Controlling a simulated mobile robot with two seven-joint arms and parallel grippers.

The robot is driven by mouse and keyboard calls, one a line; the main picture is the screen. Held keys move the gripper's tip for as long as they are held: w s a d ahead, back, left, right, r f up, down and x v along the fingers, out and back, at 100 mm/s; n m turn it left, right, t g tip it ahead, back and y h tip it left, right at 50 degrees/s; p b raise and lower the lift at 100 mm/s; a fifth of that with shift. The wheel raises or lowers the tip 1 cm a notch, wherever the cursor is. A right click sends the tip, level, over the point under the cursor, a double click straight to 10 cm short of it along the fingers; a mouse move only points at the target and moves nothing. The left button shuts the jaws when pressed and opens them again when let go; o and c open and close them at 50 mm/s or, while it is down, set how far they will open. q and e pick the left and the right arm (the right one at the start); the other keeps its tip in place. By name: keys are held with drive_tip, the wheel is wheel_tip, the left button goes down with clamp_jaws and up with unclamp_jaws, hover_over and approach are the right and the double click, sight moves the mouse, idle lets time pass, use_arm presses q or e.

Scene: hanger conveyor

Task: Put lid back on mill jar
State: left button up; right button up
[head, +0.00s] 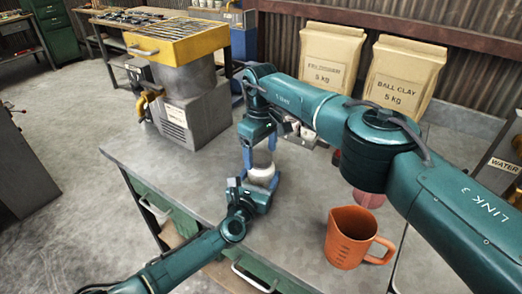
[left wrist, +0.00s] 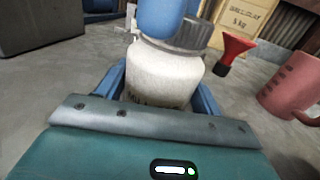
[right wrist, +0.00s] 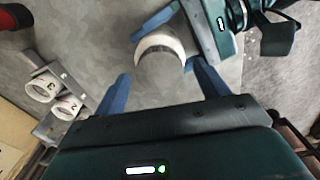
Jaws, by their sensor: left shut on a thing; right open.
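The mill jar (head: 262,174) is a white rounded jar upright on the grey table; it also shows in the left wrist view (left wrist: 160,78). The grey ribbed lid (left wrist: 192,33) sits on top of the jar; I cannot tell whether it is fully seated. It shows from above in the right wrist view (right wrist: 161,76). My left gripper (head: 258,184) is shut on the jar's sides, low down. My right gripper (right wrist: 160,72) is open above the jar, its blue fingers apart on either side of the lid. In the head view the right fingers partly hide the lid.
An orange measuring jug (head: 347,240) stands at the right front of the table. A red funnel (left wrist: 234,50) is beside the jar. Numbered white cups (right wrist: 42,87) sit in a rack. A yellow-topped machine (head: 180,43) is at the back left. Two clay bags (head: 404,72) stand behind.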

wheel_tip(320, 180, up, 4)
drive_tip(key=shift+r, duration=0.15)
drive_tip(key=shift+c, duration=0.4)
